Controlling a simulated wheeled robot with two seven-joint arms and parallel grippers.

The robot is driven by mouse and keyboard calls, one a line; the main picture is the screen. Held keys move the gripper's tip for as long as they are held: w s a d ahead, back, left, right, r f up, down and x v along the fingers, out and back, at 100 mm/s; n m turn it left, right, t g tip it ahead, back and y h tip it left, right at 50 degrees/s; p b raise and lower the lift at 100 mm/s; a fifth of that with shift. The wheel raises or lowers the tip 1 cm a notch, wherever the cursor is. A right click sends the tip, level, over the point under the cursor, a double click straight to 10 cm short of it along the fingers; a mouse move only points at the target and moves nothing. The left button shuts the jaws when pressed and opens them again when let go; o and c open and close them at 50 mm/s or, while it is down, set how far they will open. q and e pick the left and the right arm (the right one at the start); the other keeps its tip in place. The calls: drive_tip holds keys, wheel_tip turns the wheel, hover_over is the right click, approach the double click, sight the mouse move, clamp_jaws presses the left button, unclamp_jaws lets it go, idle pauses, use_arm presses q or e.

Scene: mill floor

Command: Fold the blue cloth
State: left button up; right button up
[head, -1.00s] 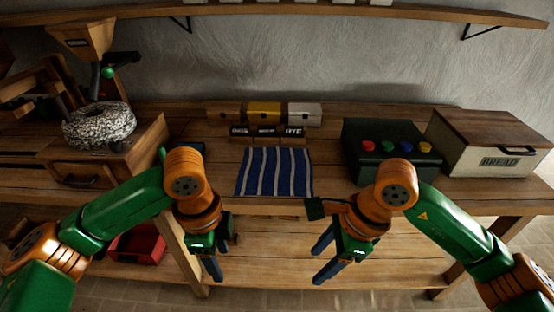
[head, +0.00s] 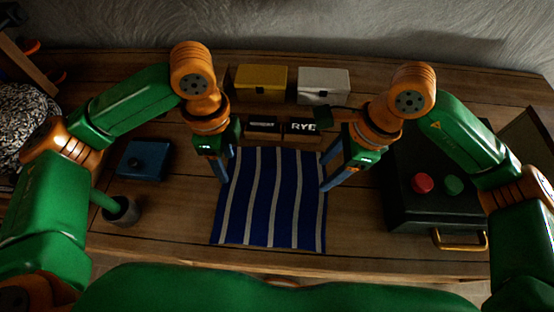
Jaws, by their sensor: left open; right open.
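The blue cloth (head: 270,205) with pale stripes lies flat and spread out on the wooden bench in the head view, its near edge close to the bench's front edge. My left gripper (head: 221,178) is open at the cloth's far left corner. My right gripper (head: 326,182) is open at the cloth's right side, near the far right corner. Neither holds the cloth. I cannot tell whether the fingertips touch it.
Behind the cloth stand small labelled blocks (head: 303,126), a yellow box (head: 260,83) and a white box (head: 323,86). A dark box with coloured knobs (head: 408,205) is at the right. A blue box (head: 145,160) and a dark cup (head: 122,211) are at the left. Bare wood lies either side of the cloth.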

use_arm(q)
hover_over(232, 190)
drive_tip(key=f, duration=0.4)
drive_tip(key=shift+s+f, duration=0.1)
drive_tip(key=shift+s, duration=0.1)
use_arm(e)
hover_over(316, 198)
drive_tip(key=f, duration=0.2)
drive_tip(key=d+f, duration=0.1)
drive_tip(key=f, duration=0.1)
drive_tip(key=shift+s+f, duration=0.1)
drive_tip(key=shift+f, duration=0.05)
use_arm(q)
drive_tip(key=f, duration=0.3)
drive_tip(key=shift+w, duration=0.25)
use_arm(e)
drive_tip(key=f, duration=0.3)
drive_tip(key=shift+w, duration=0.25)
use_arm(q)
drive_tip(key=shift+w+f, duration=0.1)
drive_tip(key=shift+f, duration=0.05)
use_arm(e)
drive_tip(key=shift+w+f, duration=0.1)
drive_tip(key=shift+f, duration=0.05)
